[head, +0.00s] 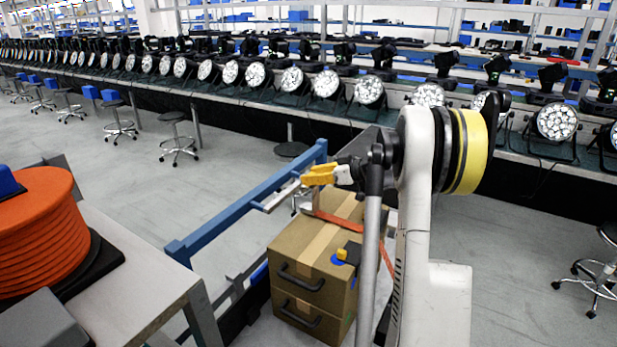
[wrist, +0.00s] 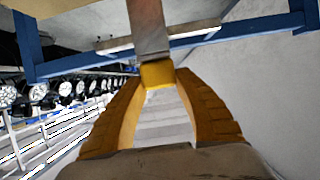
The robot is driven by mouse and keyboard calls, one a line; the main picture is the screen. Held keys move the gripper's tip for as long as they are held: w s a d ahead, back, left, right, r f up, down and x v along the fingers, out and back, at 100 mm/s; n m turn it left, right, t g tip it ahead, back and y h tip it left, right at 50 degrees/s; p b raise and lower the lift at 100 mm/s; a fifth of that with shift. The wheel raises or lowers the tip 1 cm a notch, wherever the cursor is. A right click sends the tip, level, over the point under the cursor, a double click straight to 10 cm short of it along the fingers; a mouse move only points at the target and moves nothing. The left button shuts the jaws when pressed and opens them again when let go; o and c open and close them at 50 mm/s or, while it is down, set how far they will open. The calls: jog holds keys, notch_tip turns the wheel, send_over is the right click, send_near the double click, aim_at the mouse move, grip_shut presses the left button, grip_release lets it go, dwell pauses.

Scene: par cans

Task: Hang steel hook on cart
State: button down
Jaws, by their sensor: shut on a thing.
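My gripper (head: 308,177) has yellow fingers, and in the wrist view its fingertips (wrist: 158,76) are shut on the steel hook. The hook's flat grey shank (wrist: 149,28) runs up from a small yellow block between the fingertips. A pale metal strip (head: 276,197) shows beside the gripper in the head view, close to the blue rail. The cart's blue frame (head: 235,206) slants past the gripper's left side; its blue bar also crosses the top of the wrist view (wrist: 85,61). I cannot tell whether the hook touches the rail.
Brown cardboard boxes (head: 310,262) with dark handles and an orange strap stand below my gripper. A table (head: 140,283) with an orange cable reel (head: 38,228) is at left. Stools and a long bench of par cans (head: 326,84) line the back. Open floor lies between.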

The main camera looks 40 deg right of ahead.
jog(key=shift+w+a+r, duration=0.15)
jog(key=shift+w+a+p, duration=0.15)
jog(key=shift+w+a, duration=0.3)
jog(key=shift+w, duration=0.8)
jog(key=shift+w+a+p, duration=0.15)
jog(key=shift+w+a, duration=0.3)
jog(key=shift+w, duration=0.85)
jog(key=shift+w+a+p, duration=0.15)
jog(key=shift+w+a, duration=0.3)
jog(key=shift+w, duration=0.8)
jog(key=shift+w+f, duration=0.15)
jog(key=shift+f, duration=0.2)
jog(key=shift+f+b, duration=1.35)
jog(key=shift+f, duration=0.3)
jog(key=c, duration=0.9)
grip_release()
jog(key=v, duration=1.2)
